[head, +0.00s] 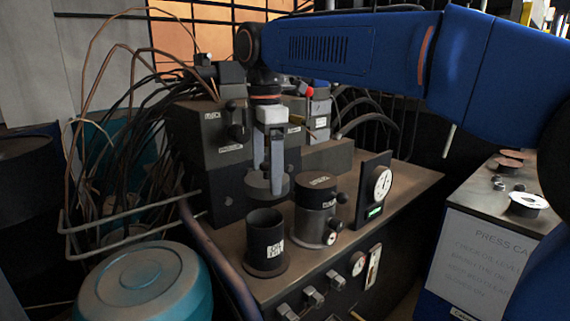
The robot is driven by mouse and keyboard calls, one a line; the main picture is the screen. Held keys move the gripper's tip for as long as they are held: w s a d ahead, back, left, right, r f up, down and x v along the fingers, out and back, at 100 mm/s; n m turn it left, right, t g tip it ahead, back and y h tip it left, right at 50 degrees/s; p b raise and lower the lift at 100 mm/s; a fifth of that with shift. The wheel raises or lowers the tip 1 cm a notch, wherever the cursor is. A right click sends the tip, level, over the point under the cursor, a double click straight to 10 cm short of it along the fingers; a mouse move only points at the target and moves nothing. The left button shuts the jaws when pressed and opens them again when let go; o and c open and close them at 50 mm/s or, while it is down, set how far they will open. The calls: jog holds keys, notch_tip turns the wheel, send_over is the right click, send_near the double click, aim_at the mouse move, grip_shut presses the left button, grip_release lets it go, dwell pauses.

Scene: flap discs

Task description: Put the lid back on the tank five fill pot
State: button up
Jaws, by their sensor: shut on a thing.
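My gripper (272,178) points straight down near the middle of the head view, with its pale fingers shut on a dark grey round lid (257,188). The lid looks level and hangs behind and above an open-topped black pot (266,250) with a white label. The pot stands upright near the front edge of the bench. The label is too small to read surely, so I cannot tell whether this is the tank five fill pot. The fingers hide part of the lid.
A second pot (317,208) with a dark lid and side knobs stands just right of the open pot. A dial gauge panel (374,190) is beyond it. Dark boxes and cables crowd the back left. A blue drum (143,285) stands front left. The bench's right end (415,178) is clear.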

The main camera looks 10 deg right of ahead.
aim_at(264, 179)
jog(key=shift+s+a+f, duration=0.2)
jog(key=shift+s+a, duration=0.15)
jog(key=shift+a, duration=0.05)
jog(key=shift+f, duration=3.05)
jog(key=shift+f, duration=1.55)
jog(key=o, duration=1.2)
jog(key=shift+r, duration=3.05)
jog(key=shift+s, duration=0.1)
